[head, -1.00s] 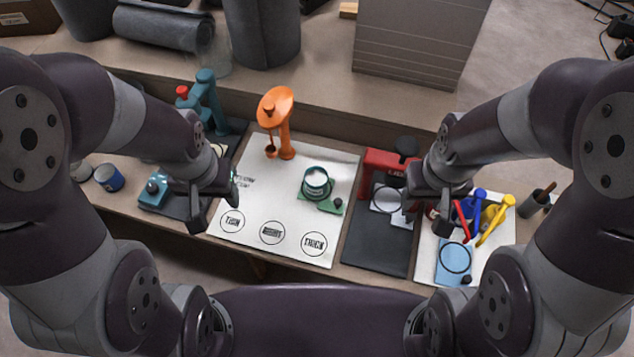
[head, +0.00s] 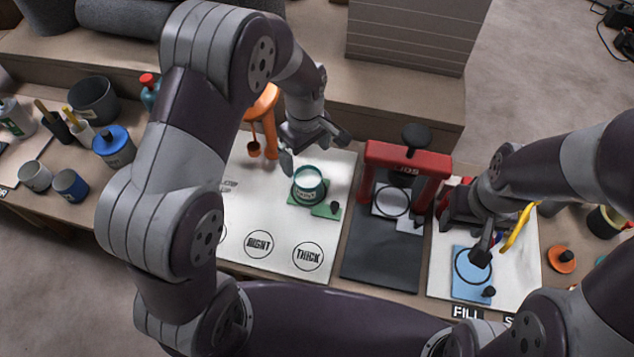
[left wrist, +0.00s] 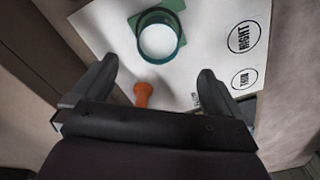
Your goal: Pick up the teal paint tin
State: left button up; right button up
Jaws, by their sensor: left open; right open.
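The teal paint tin (head: 308,184) stands upright on a green pad (head: 327,210) on the white board, with a pale, round top. In the left wrist view the tin (left wrist: 160,36) shows beyond my fingertips, roughly between them. My left gripper (head: 317,152) is open and empty, above and just behind the tin in the head view, apart from it. My right gripper (head: 462,232) is open over the right-hand board, near a light blue pad (head: 472,262).
An orange stand (head: 264,118) is close to my left gripper, partly hidden by my arm. A red press frame (head: 408,160) stands on a dark mat (head: 380,255) right of the tin. Printed circles, one marked THICK (head: 308,256), lie on clear board in front.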

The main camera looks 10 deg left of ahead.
aim_at(307, 166)
pick_arm(q)
jog(key=f, duration=0.6)
jog(key=shift+w+b, duration=0.3)
jog(key=shift+b, duration=0.05)
jog(key=shift+s+f, duration=0.2)
jog(key=shift+f, duration=0.35)
notch_tip(307, 166, down, 4)
jog(key=shift+d+f+b, duration=0.1)
jog(key=shift+b, duration=0.3)
pick_arm(e)
jog(key=shift+w+f, duration=0.15)
jog(key=shift+f, duration=0.35)
jog(key=shift+w+f, duration=0.15)
jog(key=shift+f, duration=0.35)
